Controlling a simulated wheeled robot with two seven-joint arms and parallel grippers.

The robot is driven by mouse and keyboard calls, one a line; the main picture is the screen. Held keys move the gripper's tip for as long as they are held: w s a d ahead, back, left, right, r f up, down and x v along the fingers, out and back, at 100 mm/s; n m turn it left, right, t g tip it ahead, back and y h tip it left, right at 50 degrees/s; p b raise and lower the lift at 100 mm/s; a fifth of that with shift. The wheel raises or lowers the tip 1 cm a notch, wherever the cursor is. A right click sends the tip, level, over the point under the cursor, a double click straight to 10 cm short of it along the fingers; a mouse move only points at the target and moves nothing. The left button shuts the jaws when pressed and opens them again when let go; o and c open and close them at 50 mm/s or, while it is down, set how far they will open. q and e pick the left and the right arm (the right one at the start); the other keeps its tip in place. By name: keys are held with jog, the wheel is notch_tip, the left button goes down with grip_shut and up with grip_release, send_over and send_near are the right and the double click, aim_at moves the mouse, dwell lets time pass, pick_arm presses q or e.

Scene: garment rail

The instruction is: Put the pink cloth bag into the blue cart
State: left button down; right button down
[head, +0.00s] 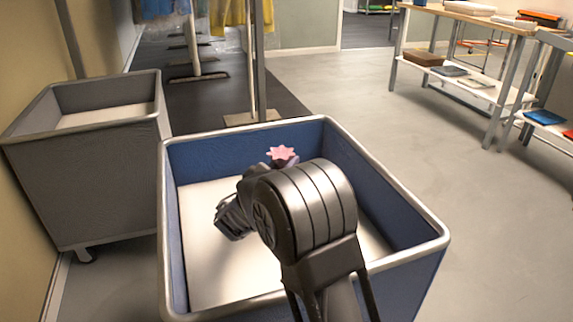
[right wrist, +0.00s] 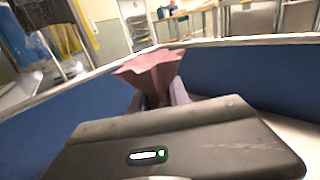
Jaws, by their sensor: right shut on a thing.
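The blue cart (head: 215,153) stands open in front of me, with a pale inner floor. The pink cloth bag shows as a small frilled pink top (head: 283,153) just beyond my right gripper (head: 284,162). In the right wrist view the bag (right wrist: 150,70) flares above the gripper (right wrist: 160,98), which is shut on it. My right arm hides most of the bag in the head view. The gripper and bag are over the cart, inside its rim as seen from above; I cannot tell how far the bag is from the cart floor. My left gripper is out of view.
A grey cart (head: 85,185) stands to the left of the blue one. A rail post with a base plate (head: 252,117) and hanging garments (head: 228,15) are behind. Shelving (head: 460,85) with goods stands at the back right. The floor on the right is clear.

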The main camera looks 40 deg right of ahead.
jog(key=c, duration=1.2)
grip_release()
jog(key=shift+c, duration=0.2)
jog(key=shift+r, duration=0.1)
jog(key=shift+a, duration=0.25)
jog(key=p+v, duration=0.3)
jog(key=v, duration=0.8)
jog(key=shift+s+a+p, duration=0.2)
jog(key=shift+a+p, duration=0.05)
jog(key=shift+p, duration=0.05)
